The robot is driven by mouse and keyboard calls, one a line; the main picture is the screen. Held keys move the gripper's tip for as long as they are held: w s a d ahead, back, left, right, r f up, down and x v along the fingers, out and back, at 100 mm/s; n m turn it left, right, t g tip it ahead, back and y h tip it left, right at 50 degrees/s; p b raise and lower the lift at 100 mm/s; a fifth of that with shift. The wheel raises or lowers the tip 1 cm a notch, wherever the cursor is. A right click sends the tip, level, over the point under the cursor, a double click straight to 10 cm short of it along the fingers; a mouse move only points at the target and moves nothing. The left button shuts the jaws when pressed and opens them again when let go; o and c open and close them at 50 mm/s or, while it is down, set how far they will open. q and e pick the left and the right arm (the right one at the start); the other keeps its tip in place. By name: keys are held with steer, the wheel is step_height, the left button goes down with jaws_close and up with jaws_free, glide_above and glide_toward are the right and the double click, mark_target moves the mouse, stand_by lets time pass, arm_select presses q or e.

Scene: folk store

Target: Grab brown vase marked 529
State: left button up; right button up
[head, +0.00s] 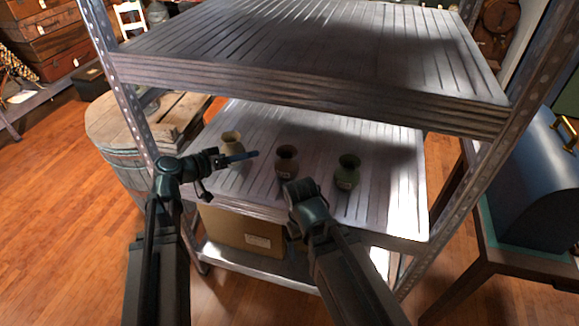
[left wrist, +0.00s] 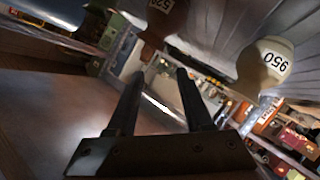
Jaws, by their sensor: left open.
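The brown vase (head: 287,161) stands upright on the lower shelf, in the middle of three vases. In the left wrist view, a brown vase (left wrist: 160,20) is at the top, upside down and cut off; I cannot read its label surely. My left gripper (head: 242,157) is open and empty, its fingers pointing right toward the brown vase, apart from it and in front of the pale vase. Its open fingers also show in the left wrist view (left wrist: 157,76). My right arm's end (head: 305,203) is in front of the shelf edge; its fingers are not clear.
A pale vase (head: 232,142) stands to the left; its label in the left wrist view (left wrist: 268,66) reads 950. A green vase (head: 347,172) stands to the right. The upper shelf (head: 300,50) hangs over them, and metal posts (head: 118,85) bound the sides. A cardboard box (head: 240,228) sits below.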

mark_target(280, 153)
step_height(280, 153, down, 2)
steer(key=shift+f+b, duration=0.25)
steer(key=shift+b, duration=0.85)
arm_select(q)
steer(key=x, duration=0.8)
steer(key=shift+d+f, duration=0.1)
arm_select(e)
steer(key=shift+f, duration=0.1)
arm_select(q)
steer(key=b+x, duration=0.1)
steer(key=x, duration=0.1)
steer(key=b+x, duration=0.1)
steer(key=x, duration=0.2)
steer(key=shift+f, duration=0.35)
steer(key=shift+s, duration=0.1)
arm_select(e)
step_height(280, 153, down, 2)
steer(key=shift+f, duration=0.1)
arm_select(q)
jaws_close()
steer(key=shift+s, duration=0.1)
